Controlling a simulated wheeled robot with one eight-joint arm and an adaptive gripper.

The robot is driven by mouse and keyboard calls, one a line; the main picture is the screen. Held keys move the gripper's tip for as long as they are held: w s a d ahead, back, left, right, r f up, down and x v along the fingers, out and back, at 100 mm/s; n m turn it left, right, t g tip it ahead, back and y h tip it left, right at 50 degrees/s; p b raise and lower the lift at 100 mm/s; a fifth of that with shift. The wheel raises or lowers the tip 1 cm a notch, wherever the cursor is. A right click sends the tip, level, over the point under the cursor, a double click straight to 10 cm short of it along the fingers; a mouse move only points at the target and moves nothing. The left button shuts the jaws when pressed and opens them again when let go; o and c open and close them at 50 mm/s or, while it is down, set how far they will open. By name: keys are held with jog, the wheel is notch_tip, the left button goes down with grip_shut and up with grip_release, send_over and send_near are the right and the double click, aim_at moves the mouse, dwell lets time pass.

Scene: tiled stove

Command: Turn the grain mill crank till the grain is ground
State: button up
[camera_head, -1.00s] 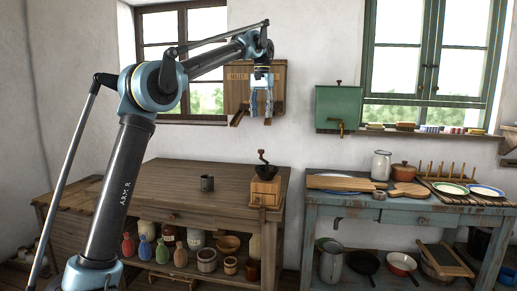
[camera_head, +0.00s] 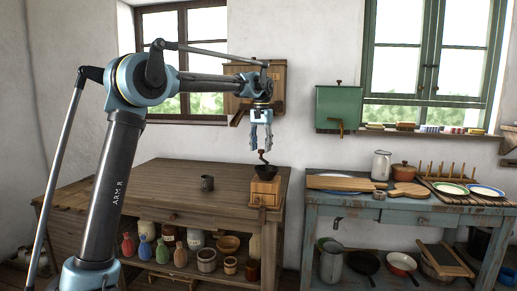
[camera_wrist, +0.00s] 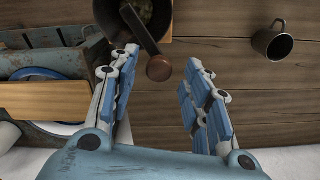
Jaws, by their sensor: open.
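The grain mill (camera_head: 265,192) stands at the right end of the brown wooden table, a wooden box with a dark bowl-shaped hopper on top. Its crank (camera_head: 263,157) rises above the hopper. In the wrist view the crank's round brown knob (camera_wrist: 159,68) shows just beyond and between my fingertips, with the crank arm running up-left over the hopper (camera_wrist: 150,15). My gripper (camera_head: 261,146) is open, points down and is just above the crank. In the wrist view my gripper (camera_wrist: 162,58) has nothing between its fingers. Contact with the knob cannot be told.
A dark metal mug (camera_head: 207,183) stands on the brown table (camera_head: 150,180), left of the mill. A blue table (camera_head: 340,205) at the right holds boards, a jug, a pot and plates. A green tank (camera_head: 338,108) hangs on the wall.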

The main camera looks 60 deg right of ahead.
jog(key=shift+f, duration=0.45)
grip_shut()
